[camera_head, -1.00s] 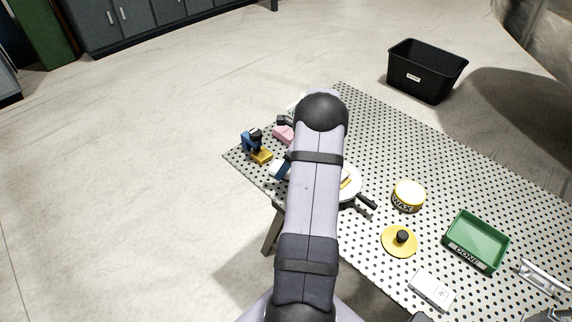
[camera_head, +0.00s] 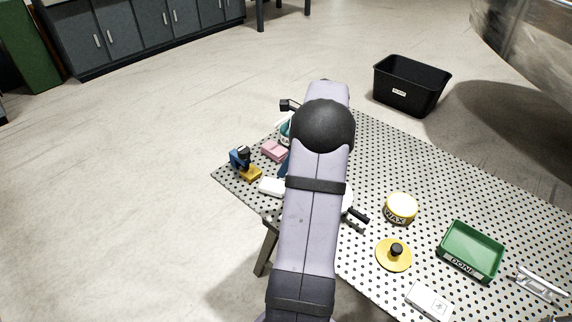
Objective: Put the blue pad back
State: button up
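No blue pad shows clearly. A narrow dark-blue piece (camera_head: 283,168) shows beside my arm, just above a white block (camera_head: 271,187); most of it is hidden, and I cannot tell if it is the pad. A blue and black item (camera_head: 240,157) with a yellow part stands at the table's left corner. A round yellow pad with a black knob (camera_head: 394,256) lies at the front middle. My arm crosses the middle of the view and hides my gripper, so I cannot see its fingers or whether it holds anything.
On the perforated table (camera_head: 470,200) are a pink block (camera_head: 274,151), a teal-and-white container (camera_head: 285,132) partly behind my arm, a wax tin (camera_head: 401,209), a green DONE tray (camera_head: 471,250) and a white box (camera_head: 428,300). A black bin (camera_head: 411,86) stands beyond. The table's back right is clear.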

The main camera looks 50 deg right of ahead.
jog(key=a+n+g, duration=0.3)
jog(key=a+n, duration=1.1)
jog(key=a, duration=0.8)
jog(key=s+a+f+n+g+h, duration=0.1)
jog(key=s+a+f+n, duration=0.2)
jog(key=s+a+n, duration=1)
jog(key=a+n, duration=0.3)
jog(key=n, duration=0.1)
jog(key=shift+n+h, duration=0.4)
jog(key=shift+r+p, duration=0.3)
